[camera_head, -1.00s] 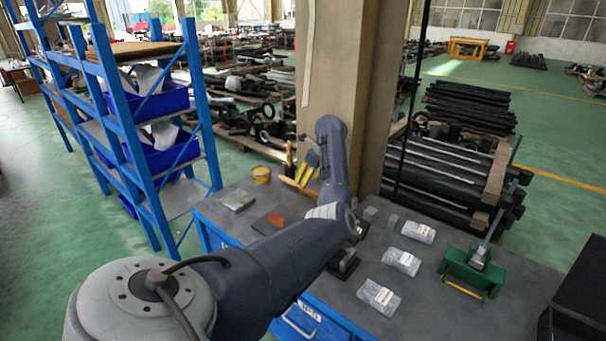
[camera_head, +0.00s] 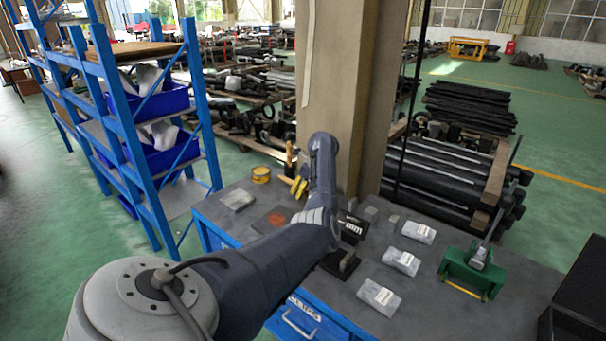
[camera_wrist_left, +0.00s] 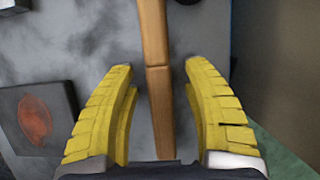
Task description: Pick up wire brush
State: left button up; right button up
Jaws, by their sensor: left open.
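The wire brush shows as a long, narrow wooden strip (camera_wrist_left: 155,45) in the left wrist view; I see no bristles. In the head view only a bit of its wood (camera_head: 285,180) shows on the bench, mostly hidden by my gripper. My left gripper (camera_head: 299,187) is low over the far left part of the bench. In the wrist view its yellow fingers (camera_wrist_left: 158,70) are open, one on each side of the wood, with a gap on both sides. My right gripper is not in view.
The grey bench (camera_head: 345,297) holds a yellow tin (camera_head: 261,175), a dark plate with a rust-red patch (camera_head: 277,219), several clear packs (camera_head: 402,262) and a green tool (camera_head: 472,272). A concrete pillar (camera_head: 335,80) stands close behind. A blue shelf (camera_head: 140,165) is at left.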

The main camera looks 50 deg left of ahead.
pick_arm(q)
grip_shut()
dwell(0.4)
notch_tip(320, 180, up, 20)
dwell(0.9)
